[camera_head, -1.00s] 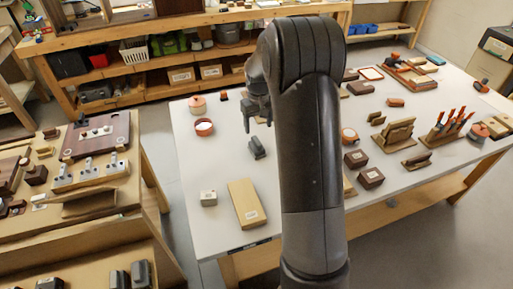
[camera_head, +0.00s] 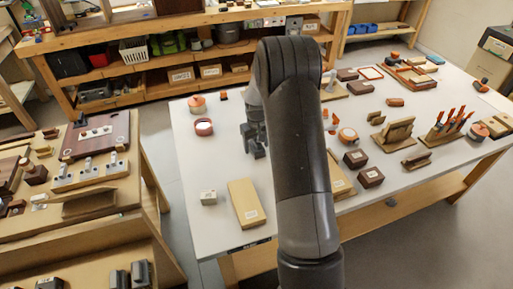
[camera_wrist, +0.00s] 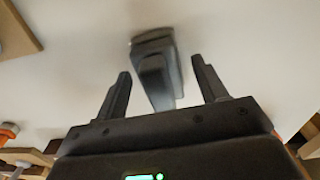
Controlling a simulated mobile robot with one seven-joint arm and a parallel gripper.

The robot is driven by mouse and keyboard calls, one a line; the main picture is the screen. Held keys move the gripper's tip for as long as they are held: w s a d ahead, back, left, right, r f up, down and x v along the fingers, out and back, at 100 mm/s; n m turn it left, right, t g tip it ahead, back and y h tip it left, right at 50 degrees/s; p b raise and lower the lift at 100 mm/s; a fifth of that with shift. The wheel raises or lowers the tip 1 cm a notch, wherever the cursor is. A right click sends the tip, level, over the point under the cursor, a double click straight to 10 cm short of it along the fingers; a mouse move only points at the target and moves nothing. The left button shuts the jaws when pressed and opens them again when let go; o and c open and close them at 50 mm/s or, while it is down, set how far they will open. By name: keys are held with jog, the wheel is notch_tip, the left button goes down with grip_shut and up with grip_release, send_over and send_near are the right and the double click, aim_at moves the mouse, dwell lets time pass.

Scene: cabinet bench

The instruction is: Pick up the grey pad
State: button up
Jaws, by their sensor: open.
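The grey pad (camera_wrist: 155,65) is a dark grey block with a stepped shape. In the wrist view it lies on the white table between and just beyond the two fingertips of my gripper (camera_wrist: 160,80). The fingers are apart, with a gap on each side of the pad. In the head view the pad (camera_head: 258,150) shows right below my gripper (camera_head: 252,130), partly hidden by it. I cannot tell the height left between them.
On the white table (camera_head: 215,170), a tan box (camera_head: 246,203) and a small pale box (camera_head: 208,197) lie nearer the front edge. Dark brown boxes (camera_head: 356,158) lie to the right of my arm.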

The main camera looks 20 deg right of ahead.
jog(key=c, duration=1)
